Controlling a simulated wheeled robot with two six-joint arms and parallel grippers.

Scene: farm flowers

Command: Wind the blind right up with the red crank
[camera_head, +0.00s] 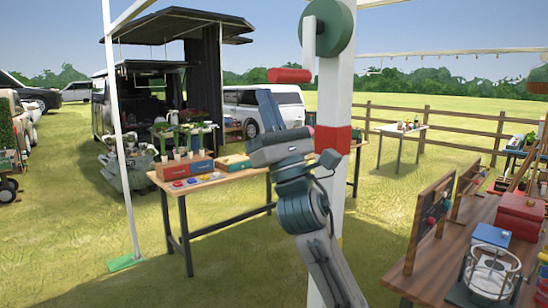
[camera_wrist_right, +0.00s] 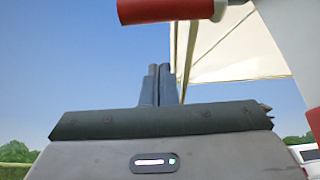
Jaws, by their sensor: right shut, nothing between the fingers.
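The red crank handle (camera_head: 290,75) sticks out to the left from a white crank arm (camera_head: 308,48). The arm joins a green wheel (camera_head: 336,25) high on the white post. My right gripper (camera_head: 267,98) points up, below and left of the handle. Its fingers are shut and empty. In the right wrist view the shut fingers (camera_wrist_right: 158,70) stand below the red handle (camera_wrist_right: 165,9), with a gap of sky between. A cream cloth sheet (camera_wrist_right: 230,48) hangs behind; I cannot tell whether it is the blind. My left gripper is out of view.
The white post (camera_head: 333,105) with a red band stands just behind my right arm. A wooden table (camera_head: 228,180) with boxes stands to its left. A workbench (camera_head: 430,255) with boards and a red box is at right.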

